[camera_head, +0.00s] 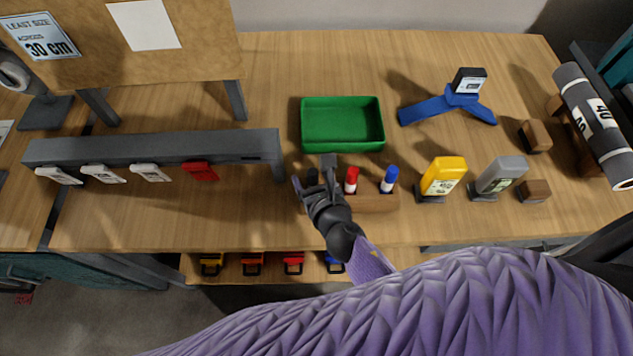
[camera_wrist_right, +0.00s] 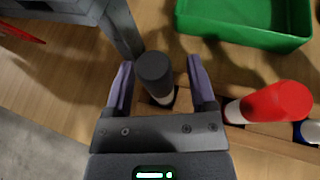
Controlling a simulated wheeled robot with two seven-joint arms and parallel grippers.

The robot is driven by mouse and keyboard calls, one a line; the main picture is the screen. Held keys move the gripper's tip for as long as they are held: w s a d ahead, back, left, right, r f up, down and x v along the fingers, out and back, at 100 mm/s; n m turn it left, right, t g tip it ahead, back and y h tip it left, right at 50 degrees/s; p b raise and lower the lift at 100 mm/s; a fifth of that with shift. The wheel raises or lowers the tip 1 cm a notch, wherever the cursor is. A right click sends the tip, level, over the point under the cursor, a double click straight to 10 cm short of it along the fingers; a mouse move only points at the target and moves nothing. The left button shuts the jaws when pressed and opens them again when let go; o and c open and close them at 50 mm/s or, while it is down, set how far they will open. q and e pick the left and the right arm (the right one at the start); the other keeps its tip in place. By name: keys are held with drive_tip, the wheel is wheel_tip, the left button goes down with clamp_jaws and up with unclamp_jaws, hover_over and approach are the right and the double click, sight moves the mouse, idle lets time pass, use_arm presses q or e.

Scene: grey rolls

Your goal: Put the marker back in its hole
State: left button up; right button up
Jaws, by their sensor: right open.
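A wooden marker holder (camera_head: 374,204) stands on the table in front of the green tray. A red-capped marker (camera_head: 351,182) and a blue-capped marker (camera_head: 390,178) stand upright in it. My right gripper (camera_head: 313,174) is over the holder's left end. In the right wrist view, a black-capped marker (camera_wrist_right: 155,70) stands between the open fingers of the right gripper (camera_wrist_right: 159,68), with a gap on each side. Its white lower body appears to go into the holder's wood; its depth is hard to tell. My left gripper is not in view.
The empty green tray (camera_head: 342,128) lies just behind the holder. A grey rack (camera_head: 150,146) with white tags and one red tag is on the left. Yellow (camera_head: 443,176) and grey (camera_head: 502,174) bottles stand to the right. The table behind the tray is clear.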

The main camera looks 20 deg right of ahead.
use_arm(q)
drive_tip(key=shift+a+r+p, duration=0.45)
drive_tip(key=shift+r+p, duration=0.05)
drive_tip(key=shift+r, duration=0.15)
use_arm(e)
drive_tip(key=v, duration=0.9)
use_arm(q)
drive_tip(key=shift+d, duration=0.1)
use_arm(e)
drive_tip(key=shift+s, duration=0.1)
